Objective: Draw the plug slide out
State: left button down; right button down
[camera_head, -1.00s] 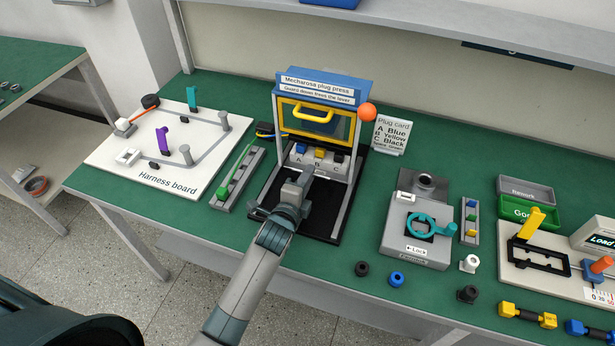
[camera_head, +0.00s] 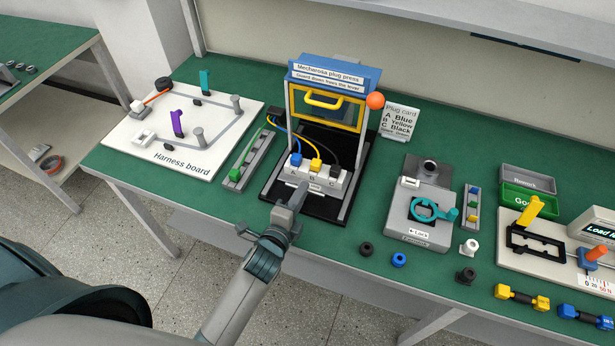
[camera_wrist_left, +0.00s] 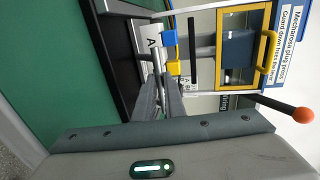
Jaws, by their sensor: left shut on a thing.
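The plug slide (camera_head: 326,182) is a light grey block with lettered places. It sits at the front of the plug press (camera_head: 334,76), forward of the raised yellow guard (camera_head: 325,101). A blue plug (camera_head: 297,159), a yellow plug (camera_head: 316,164) and a black plug (camera_head: 335,171) stand in it, with cables running back. My left gripper (camera_head: 302,190) is at the slide's front and shut on its handle, which the fingers mostly hide. In the left wrist view the closed fingers (camera_wrist_left: 160,88) meet the slide's front beside the blue plug (camera_wrist_left: 168,38) and yellow plug (camera_wrist_left: 173,68). My right gripper is out of view.
The orange-knobbed lever (camera_head: 375,101) is on the press's right. The harness board (camera_head: 180,145) and a grey rail with a green piece (camera_head: 235,173) are left. A grey fixture with a teal handle (camera_head: 432,209) is right.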

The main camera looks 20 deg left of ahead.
pick_arm(q)
jog(key=v, duration=0.2)
jog(key=shift+s+f, duration=0.25)
jog(key=shift+s, duration=0.15)
jog(key=c, duration=1.8)
grip_release()
jog(key=shift+c, duration=0.2)
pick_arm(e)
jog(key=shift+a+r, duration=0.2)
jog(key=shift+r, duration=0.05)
